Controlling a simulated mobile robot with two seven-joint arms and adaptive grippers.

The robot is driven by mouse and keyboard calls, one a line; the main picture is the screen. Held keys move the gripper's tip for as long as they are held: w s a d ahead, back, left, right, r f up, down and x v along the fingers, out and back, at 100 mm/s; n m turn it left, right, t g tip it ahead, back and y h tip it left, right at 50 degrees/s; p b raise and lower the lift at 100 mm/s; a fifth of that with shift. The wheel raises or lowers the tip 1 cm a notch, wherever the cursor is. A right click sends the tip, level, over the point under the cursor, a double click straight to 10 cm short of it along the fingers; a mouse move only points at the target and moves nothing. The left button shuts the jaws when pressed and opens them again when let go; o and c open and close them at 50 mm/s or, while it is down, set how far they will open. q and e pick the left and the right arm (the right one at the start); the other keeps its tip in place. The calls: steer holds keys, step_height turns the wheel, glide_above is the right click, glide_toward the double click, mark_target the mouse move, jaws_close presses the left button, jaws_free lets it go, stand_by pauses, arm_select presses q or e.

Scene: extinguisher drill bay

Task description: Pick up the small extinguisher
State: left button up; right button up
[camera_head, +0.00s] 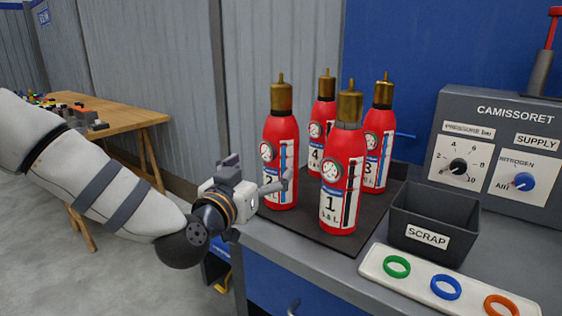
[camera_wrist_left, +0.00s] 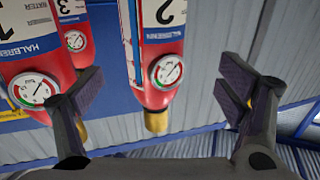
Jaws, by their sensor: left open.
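Several red extinguishers with brass tops stand upright on a dark mat (camera_head: 308,228) in the head view. They are numbered: extinguisher 1 (camera_head: 341,180) in front, extinguisher 2 (camera_head: 280,150) at left, extinguisher 4 (camera_head: 322,112) and extinguisher 3 (camera_head: 378,140) behind. They look alike in size, and I cannot tell which is the small one. My left gripper (camera_head: 258,174) is open, just left of extinguisher 2. In the left wrist view, extinguisher 2 (camera_wrist_left: 160,42) appears upside down between the open fingers (camera_wrist_left: 162,92), ahead of them. My right gripper is not in view.
A dark scrap bin (camera_head: 434,215), a white tray (camera_head: 417,279) with green, blue and orange rings, and a grey supply panel (camera_head: 490,150) are right of the mat. A wooden table (camera_head: 120,115) with small coloured items stands at the far left.

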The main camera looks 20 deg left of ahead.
mark_target(281, 152)
arm_select(q)
steer(key=w, duration=0.3)
steer(key=w+d, duration=0.1)
steer(key=w, duration=0.2)
steer(key=w+b, duration=0.1)
steer(key=w, duration=0.2)
steer(key=shift+w+d+f, duration=0.15)
steer(key=shift+w+d, duration=0.05)
steer(key=shift+d, duration=0.15)
steer(key=c, duration=1.7)
steer(key=shift+a+r, duration=0.1)
steer(key=shift+r, duration=0.35)
steer(key=c, duration=0.4)
